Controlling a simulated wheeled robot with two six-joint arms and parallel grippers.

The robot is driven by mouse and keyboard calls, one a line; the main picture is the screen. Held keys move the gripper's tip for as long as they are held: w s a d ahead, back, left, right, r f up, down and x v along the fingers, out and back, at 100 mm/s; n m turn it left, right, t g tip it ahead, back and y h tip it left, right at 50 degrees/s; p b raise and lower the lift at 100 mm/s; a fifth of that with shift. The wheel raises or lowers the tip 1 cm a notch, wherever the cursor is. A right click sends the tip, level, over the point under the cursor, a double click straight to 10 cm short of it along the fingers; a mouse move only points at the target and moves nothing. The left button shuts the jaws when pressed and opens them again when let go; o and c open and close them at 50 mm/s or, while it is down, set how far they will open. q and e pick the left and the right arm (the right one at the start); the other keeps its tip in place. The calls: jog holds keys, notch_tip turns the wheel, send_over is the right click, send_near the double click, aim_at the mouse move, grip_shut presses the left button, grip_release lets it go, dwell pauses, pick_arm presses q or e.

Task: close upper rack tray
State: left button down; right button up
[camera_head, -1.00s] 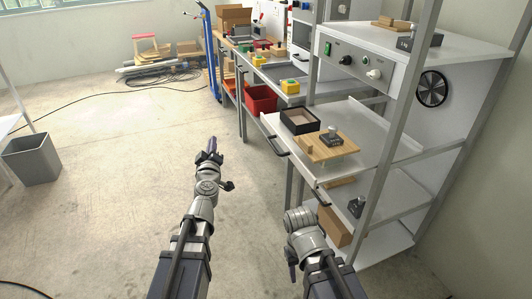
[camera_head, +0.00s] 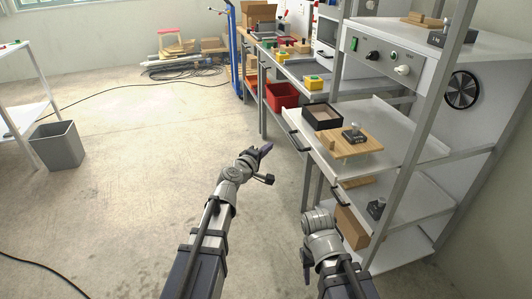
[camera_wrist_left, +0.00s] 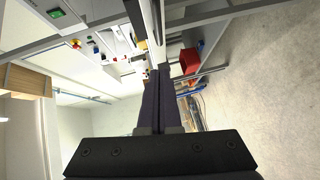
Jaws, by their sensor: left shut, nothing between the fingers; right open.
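The upper rack tray (camera_head: 400,133) is a pale sheet pulled out from the rack towards the floor side, with a dark handle (camera_head: 298,141) on its front edge. It carries a black open box (camera_head: 322,117) and a wooden board (camera_head: 352,145) with a metal piece on it. My left gripper (camera_head: 265,149) is shut and empty, left of the tray's front edge and apart from the handle. Its shut fingers also show in the left wrist view (camera_wrist_left: 158,100). My right arm is at the bottom, in front of the lower shelves; its fingers are hidden.
A lower shelf (camera_head: 425,195) holds a wooden block and a metal piece. Grey rack posts (camera_head: 405,165) stand at the right. Red bins (camera_head: 282,96) are under the bench behind. A grey waste bin (camera_head: 58,146) stands at the left; the floor between is clear.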

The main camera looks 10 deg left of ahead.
aim_at(290, 138)
pick_arm(q)
jog(key=shift+w+d+f+b, duration=0.25)
jog(key=shift+w+d, duration=0.6)
jog(key=shift+w, duration=0.25)
jog(key=shift+w+d+f+b, duration=0.15)
jog(key=shift+w+d+f, duration=0.1)
jog(key=shift+w+d, duration=0.8)
jog(key=shift+w+d+f+b, duration=0.25)
jog(key=shift+w+d, duration=0.45)
jog(key=shift+w, duration=0.5)
